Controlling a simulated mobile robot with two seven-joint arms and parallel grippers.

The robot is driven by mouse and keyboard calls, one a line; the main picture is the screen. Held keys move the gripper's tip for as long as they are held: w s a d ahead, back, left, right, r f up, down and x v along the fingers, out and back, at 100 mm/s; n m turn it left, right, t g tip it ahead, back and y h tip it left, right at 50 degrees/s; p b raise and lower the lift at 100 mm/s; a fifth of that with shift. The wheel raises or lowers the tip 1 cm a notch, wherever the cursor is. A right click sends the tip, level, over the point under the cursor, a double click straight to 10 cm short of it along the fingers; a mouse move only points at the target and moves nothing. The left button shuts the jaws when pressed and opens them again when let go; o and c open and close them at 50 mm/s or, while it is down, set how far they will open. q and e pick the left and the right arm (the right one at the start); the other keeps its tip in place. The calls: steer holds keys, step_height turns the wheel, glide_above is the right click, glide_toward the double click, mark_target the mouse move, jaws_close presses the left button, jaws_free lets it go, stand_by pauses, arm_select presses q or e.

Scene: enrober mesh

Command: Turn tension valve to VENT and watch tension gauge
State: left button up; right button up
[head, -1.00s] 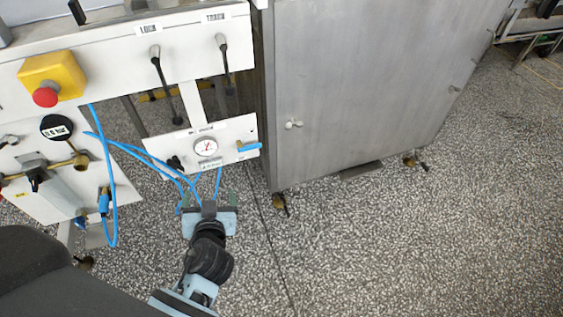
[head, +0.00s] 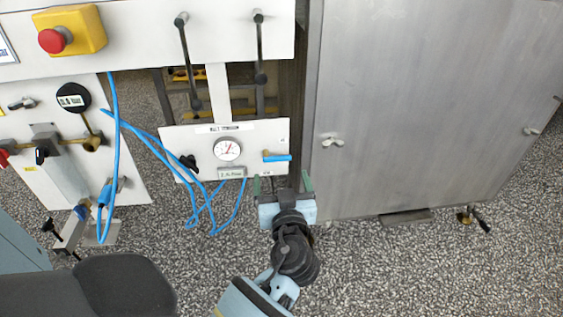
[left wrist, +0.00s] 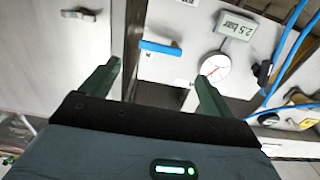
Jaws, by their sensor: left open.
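The tension gauge (head: 227,149) is a round white dial with a red needle on a small white panel (head: 180,138). A small display (head: 231,173) below it reads 2.5 bar in the left wrist view (left wrist: 236,25). The tension valve looks to be the blue lever (head: 277,157) right of the gauge, lying about level; it also shows in the left wrist view (left wrist: 160,48). My left gripper (head: 283,186) is open and empty, just below the lever, and not touching it. Its fingers also show in the left wrist view (left wrist: 155,82). My right gripper is out of view.
A black knob (head: 188,161) sits left of the gauge. Blue hoses (head: 160,152) hang below the panel. A red button on a yellow box (head: 70,32) is at upper left. A large steel cabinet (head: 420,100) stands close on the right. Speckled floor is clear in front.

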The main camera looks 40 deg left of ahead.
mark_target(277, 158)
arm_select(q)
steer(key=x, duration=0.6)
steer(key=shift+w+a, duration=0.2)
steer(key=shift+a, duration=0.05)
steer(key=shift+w+a+b, duration=0.3)
steer(key=shift+w+a, duration=0.05)
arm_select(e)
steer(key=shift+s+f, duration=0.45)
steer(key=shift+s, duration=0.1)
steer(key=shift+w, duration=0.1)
arm_select(q)
steer(key=shift+c, duration=1)
steer(key=c, duration=0.8)
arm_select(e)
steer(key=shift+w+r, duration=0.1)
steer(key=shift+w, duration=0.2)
